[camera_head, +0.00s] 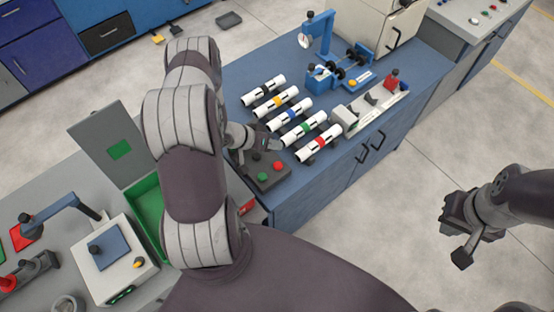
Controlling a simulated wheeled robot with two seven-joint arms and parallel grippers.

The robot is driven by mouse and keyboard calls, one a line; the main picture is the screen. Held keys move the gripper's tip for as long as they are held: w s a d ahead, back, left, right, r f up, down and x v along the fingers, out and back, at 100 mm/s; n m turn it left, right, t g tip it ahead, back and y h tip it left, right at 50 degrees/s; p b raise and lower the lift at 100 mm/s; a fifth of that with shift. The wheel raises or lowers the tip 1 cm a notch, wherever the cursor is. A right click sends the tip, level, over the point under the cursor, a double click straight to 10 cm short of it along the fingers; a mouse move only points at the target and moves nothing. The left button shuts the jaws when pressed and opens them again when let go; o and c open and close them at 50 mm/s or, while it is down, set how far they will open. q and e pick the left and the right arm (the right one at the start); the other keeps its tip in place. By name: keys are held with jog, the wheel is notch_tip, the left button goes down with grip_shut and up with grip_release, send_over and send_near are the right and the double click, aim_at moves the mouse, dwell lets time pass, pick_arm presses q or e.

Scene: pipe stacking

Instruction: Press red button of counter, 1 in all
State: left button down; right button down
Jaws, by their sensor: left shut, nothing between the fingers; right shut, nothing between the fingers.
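A dark box (264,184) with a red button (278,166) and a green button (263,177) sits on the blue workbench; it looks like the counter. Its far part is hidden behind my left arm and gripper. My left gripper (273,145) is shut and empty, just beyond the red button in the picture; I cannot tell its height above the box. It appears apart from the button. My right gripper (457,232) is shut and empty, over the floor at the right, away from the bench.
Several white pipes with coloured bands (296,123) lie in a row on the blue bench (237,78), close to my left gripper. A blue fixture (328,76) stands behind them. A green-lined case (149,212) is at the left. Floor at the right is clear.

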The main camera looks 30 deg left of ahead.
pick_arm(q)
jog(key=b, duration=0.7)
send_over(275, 165)
notch_tip(275, 165, down, 8)
jog(key=shift+r, duration=0.1)
jog(key=shift+f+b, duration=0.45)
jog(key=shift+f, duration=0.05)
jog(key=shift+f, duration=0.1)
dwell(1.2)
jog(key=shift+f, duration=0.35)
jog(key=shift+f+b, duration=0.45)
jog(key=shift+b, duration=0.15)
dwell(0.4)
jog(key=shift+r, duration=0.1)
jog(key=shift+r+p, duration=0.8)
jog(key=shift+p, duration=0.1)
